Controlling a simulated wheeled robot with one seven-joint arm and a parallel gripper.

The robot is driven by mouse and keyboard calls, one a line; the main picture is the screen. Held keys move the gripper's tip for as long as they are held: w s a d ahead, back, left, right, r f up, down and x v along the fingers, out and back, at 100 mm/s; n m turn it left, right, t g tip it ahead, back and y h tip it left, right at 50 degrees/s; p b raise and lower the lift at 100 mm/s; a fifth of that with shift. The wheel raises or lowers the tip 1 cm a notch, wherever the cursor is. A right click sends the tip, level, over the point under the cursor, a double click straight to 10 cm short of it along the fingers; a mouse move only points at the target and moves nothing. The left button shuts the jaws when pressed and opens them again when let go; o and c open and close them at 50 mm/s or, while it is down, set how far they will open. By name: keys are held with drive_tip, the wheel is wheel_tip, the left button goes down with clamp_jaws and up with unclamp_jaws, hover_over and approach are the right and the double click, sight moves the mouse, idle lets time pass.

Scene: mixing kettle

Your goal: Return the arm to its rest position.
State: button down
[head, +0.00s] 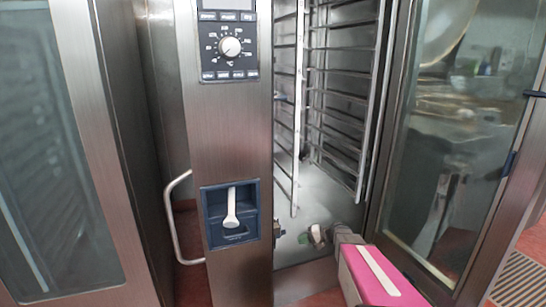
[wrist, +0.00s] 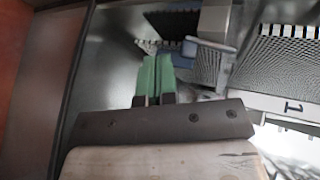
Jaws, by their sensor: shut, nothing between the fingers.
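My gripper (wrist: 155,78) shows in the wrist view, with its two green fingertips side by side and nothing between them. In the head view my arm, with a pink and white link, comes in from the bottom right. It points at the lower front of the open oven (head: 335,190).
The oven's glass door (head: 440,150) stands open at the right, close to my arm. Wire racks (head: 340,90) line the inside. A control panel (head: 228,45) and a curved handle (head: 172,220) are to the left. A floor grate (head: 520,280) lies at far right.

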drive_tip(key=s+d+r+n+g+h, duration=0.1)
drive_tip(key=s+r+h, duration=0.3)
drive_tip(key=s, duration=0.6)
drive_tip(key=s+d+r+n+g+h, duration=0.1)
drive_tip(key=s+r+h, duration=0.3)
drive_tip(key=s+h, duration=0.5)
drive_tip(key=shift+s+d+r+n, duration=0.2)
drive_tip(key=shift+s+d+n, duration=0.1)
drive_tip(key=shift+s+d, duration=0.3)
drive_tip(key=c, duration=1.8)
unclamp_jaws()
drive_tip(key=shift+w, duration=0.1)
